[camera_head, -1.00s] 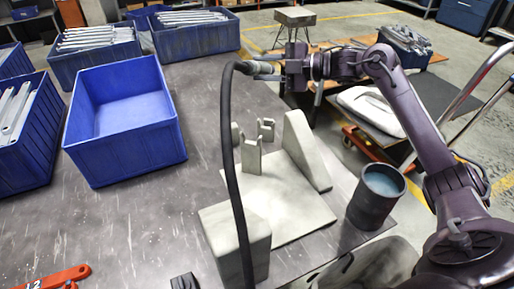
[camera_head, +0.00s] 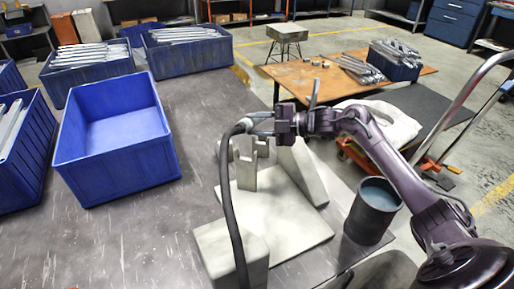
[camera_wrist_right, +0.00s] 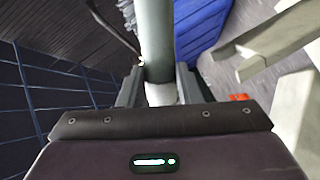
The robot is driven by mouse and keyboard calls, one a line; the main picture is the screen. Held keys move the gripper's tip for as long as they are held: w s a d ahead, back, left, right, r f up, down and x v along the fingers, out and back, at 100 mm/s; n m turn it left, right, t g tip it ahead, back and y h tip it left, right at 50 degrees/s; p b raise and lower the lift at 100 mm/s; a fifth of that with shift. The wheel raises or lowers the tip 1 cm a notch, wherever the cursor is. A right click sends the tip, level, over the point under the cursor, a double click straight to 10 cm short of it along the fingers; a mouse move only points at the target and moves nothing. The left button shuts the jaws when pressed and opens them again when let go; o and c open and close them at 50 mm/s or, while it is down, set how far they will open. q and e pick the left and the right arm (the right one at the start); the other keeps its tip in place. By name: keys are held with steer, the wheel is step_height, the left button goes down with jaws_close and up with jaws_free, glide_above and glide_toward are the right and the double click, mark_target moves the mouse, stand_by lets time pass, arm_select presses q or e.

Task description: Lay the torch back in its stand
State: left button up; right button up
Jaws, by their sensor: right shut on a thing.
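The torch (camera_head: 258,122) is held in my right gripper (camera_head: 275,123), its black hose arching down to the left in the head view. In the right wrist view the torch is a grey cylinder (camera_wrist_right: 155,40) between the two fingers. The pale stand has a base plate (camera_head: 285,222) and notched uprights (camera_head: 246,172). The torch appears just above and behind the uprights; whether it touches them I cannot tell. Pale uprights (camera_wrist_right: 285,35) show at the right of the wrist view. My left gripper is not in view.
A pale block (camera_head: 232,255) stands at the plate's front left, and a slanted pale wall (camera_head: 303,172) at its right. A dark cylindrical pot (camera_head: 372,212) is near the table's right edge. An empty blue bin (camera_head: 118,165) stands left; the tabletop between is clear.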

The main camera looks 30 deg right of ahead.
step_height(320, 180, down, 5)
steer(key=shift+f, duration=0.1)
step_height(320, 180, down, 3)
steer(key=shift+f, duration=0.15)
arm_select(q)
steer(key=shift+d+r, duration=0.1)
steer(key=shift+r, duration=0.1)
arm_select(e)
steer(key=o, duration=1)
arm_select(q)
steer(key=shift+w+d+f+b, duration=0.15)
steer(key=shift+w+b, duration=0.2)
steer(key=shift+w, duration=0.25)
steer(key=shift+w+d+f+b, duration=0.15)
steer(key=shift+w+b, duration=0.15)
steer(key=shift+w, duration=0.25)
arm_select(e)
steer(key=v, duration=0.7)
steer(key=shift+s+d+f, duration=0.1)
steer(key=shift+d+f, duration=0.1)
steer(key=shift+d, duration=0.3)
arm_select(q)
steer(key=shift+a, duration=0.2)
arm_select(e)
steer(key=shift+f, duration=0.1)
